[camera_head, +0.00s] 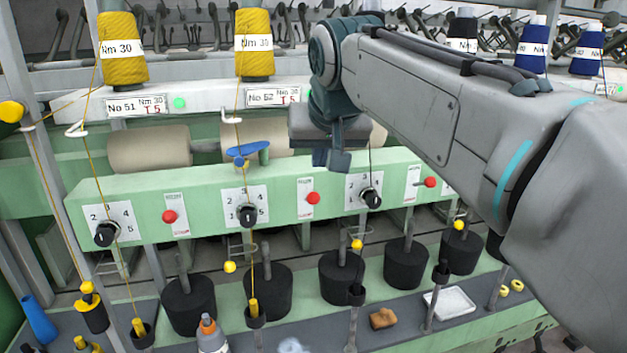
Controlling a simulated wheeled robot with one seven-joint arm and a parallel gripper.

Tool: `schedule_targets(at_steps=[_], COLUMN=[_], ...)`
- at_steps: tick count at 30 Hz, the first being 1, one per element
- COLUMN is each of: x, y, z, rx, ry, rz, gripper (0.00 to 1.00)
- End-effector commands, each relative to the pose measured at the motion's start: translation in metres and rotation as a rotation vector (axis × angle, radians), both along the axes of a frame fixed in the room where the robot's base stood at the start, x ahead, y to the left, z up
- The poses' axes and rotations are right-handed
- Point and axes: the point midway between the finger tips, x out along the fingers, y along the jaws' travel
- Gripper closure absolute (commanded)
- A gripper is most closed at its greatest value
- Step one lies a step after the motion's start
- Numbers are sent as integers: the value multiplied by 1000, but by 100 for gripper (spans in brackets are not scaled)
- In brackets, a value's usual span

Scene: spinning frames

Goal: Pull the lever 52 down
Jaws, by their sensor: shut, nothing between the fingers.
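The label "No 52" (273,97) is on the white rail, below a yellow thread cone (254,45). Below it, a blue lever-like piece (247,149) sits at the top edge of the green panel (150,190); the frame does not show for sure whether this is lever 52. A black knob (247,215) on a numbered dial is beneath it. My gripper (332,160) points down in front of the panel's upper edge, right of the blue piece and apart from it in the picture. Its fingers are shut and empty. My arm hides the rail and rollers at the right.
Red buttons (312,198) and more dial knobs (371,198) line the panel. Black cylinders (267,290) stand below. Yellow threads run down at the left and centre. A grey bottle (211,337) and a white tray (449,302) are on the lower shelf.

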Motion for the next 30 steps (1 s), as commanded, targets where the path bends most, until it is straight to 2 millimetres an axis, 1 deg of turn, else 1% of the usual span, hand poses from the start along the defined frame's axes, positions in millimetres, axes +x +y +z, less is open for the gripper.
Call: schedule_targets(at_steps=[9, 13, 17, 24, 30], x=[0, 6, 18, 45, 58], y=[0, 1, 4, 10, 13], z=[0, -7, -24, -58, -75], rx=[0, 0, -2, -1, -1], ry=[0, 2, 4, 4, 2], rz=[0, 0, 0, 1, 1], gripper=[100, 100, 100, 100, 100])
